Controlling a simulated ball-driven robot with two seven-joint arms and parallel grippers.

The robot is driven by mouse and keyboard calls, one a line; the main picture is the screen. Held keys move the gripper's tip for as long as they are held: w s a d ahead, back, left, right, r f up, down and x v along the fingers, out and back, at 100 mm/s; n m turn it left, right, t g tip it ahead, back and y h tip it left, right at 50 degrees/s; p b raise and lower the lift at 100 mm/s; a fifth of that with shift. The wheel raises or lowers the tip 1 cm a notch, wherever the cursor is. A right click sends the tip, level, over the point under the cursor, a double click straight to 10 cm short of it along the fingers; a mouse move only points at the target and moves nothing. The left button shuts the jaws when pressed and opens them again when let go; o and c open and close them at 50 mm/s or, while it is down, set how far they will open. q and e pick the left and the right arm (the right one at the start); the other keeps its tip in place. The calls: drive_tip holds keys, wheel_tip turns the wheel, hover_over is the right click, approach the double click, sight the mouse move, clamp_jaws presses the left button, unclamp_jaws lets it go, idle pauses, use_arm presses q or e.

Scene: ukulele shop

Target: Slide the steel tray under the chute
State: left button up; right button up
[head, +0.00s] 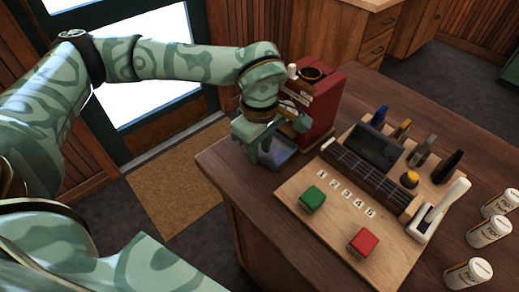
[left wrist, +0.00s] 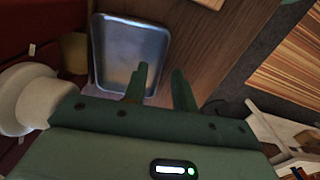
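The steel tray (head: 280,158) is a shallow grey metal tray on the wooden counter, at the foot of the red machine (head: 322,100). In the left wrist view the tray (left wrist: 130,42) shows almost whole, with rounded corners and nothing in it. My left gripper (head: 262,145) is above the tray and hides part of it in the head view. In the wrist view the left gripper (left wrist: 161,70) has its fingers apart, one overlapping the tray's near right corner. I cannot tell whether it touches. The chute is not clearly visible. My right gripper is not in view.
A wooden board (head: 325,222) right of the tray carries a green block (head: 312,199), a red block (head: 363,242), a fretted neck piece (head: 365,178) and several tools. The counter's left edge is close to the tray.

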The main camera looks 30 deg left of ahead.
use_arm(q)
wheel_tip(320, 180, up, 15)
drive_tip(key=p, duration=0.2)
drive_tip(key=shift+p, duration=0.35)
drive_tip(key=shift+f, duration=0.15)
